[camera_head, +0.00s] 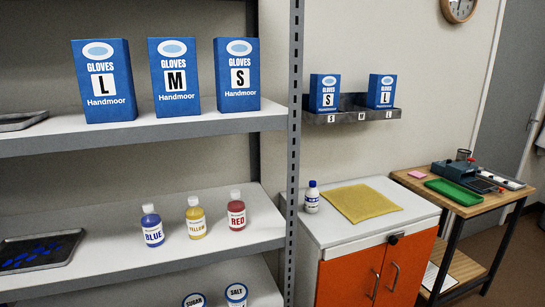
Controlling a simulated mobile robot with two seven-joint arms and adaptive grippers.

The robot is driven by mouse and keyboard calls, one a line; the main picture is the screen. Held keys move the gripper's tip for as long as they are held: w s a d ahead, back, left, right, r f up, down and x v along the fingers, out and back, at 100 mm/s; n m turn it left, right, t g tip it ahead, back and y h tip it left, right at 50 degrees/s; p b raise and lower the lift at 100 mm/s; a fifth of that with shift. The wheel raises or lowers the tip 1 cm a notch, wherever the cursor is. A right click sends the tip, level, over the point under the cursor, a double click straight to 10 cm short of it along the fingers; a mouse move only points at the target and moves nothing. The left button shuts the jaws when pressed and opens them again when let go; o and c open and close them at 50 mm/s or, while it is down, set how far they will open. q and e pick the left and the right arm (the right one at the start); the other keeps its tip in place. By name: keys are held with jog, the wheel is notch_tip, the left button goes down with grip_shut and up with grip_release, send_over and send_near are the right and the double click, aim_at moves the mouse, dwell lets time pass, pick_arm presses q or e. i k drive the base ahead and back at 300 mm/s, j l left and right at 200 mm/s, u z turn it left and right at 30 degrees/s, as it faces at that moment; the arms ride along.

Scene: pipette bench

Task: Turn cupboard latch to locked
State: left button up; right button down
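The cupboard (352,275) has orange doors and a white top, and stands right of the shelf post. Its two doors look closed, with a metal bar handle on each. A small black latch (395,238) sits at the top edge of the doors, near where they meet. It is too small to tell which way it is turned. Neither of my grippers is in view.
A shelf unit (150,133) with glove boxes and bottles stands at left. A wooden bench (462,208) with a green tray stands at right.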

aim_at(393, 240)
jog(key=i+l+z, duration=0.15)
jog(key=l, duration=0.25)
jog(key=l+z, duration=0.2)
jog(key=l, duration=0.25)
jog(key=i+l+z, duration=0.15)
jog(key=l, duration=0.25)
